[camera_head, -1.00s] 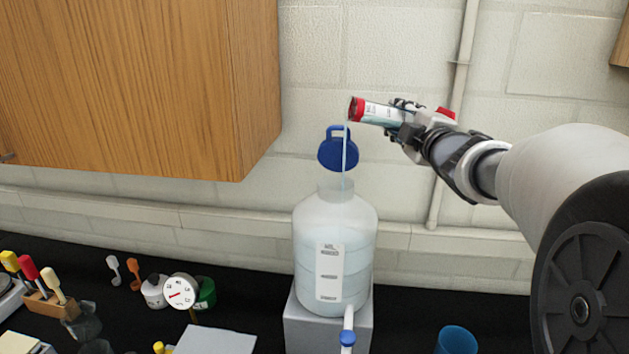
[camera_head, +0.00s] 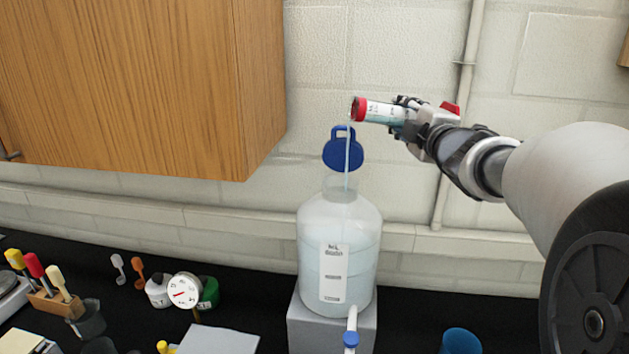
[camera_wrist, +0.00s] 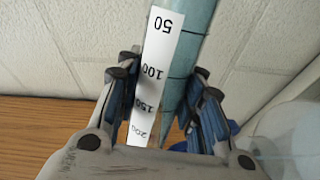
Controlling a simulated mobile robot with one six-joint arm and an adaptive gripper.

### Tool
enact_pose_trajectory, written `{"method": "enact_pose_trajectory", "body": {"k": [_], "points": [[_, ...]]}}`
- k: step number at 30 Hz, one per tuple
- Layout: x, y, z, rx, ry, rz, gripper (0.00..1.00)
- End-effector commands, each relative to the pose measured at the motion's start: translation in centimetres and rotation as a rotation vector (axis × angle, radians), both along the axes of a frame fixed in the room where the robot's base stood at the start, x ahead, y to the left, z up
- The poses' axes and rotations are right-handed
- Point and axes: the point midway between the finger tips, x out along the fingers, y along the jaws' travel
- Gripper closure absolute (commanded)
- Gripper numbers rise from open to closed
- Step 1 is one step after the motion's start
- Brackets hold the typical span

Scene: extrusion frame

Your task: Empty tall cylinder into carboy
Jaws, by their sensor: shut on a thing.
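My gripper (camera_head: 408,117) is shut on the tall cylinder (camera_head: 378,111), which lies nearly level above and to the right of the carboy (camera_head: 338,225). The cylinder has a red rim at its left end and a white scale label. In the wrist view the cylinder (camera_wrist: 200,22) sits between both fingers, its printed numbers upside down. A thin pale stream falls from its mouth into the carboy's open neck. The carboy is translucent, holds liquid and has a scale label. Its blue cap (camera_head: 343,152) stands open behind the stream.
The carboy stands on a grey block (camera_head: 312,335) with a blue-valved spigot (camera_head: 351,339) in front. A wooden cabinet (camera_head: 140,90) hangs at the left. A blue cup (camera_head: 460,341) is at lower right. A dial gauge (camera_head: 184,291), bottles and a tool rack (camera_head: 55,303) stand left.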

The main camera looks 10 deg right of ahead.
Motion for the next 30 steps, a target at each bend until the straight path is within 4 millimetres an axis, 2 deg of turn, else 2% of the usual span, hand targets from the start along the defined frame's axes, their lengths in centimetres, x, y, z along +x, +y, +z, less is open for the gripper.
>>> {"method": "enact_pose_trajectory", "body": {"k": [30], "points": [[0.02, 0.14, 0.70, -0.052, 0.002, 0.001, 0.92]]}}
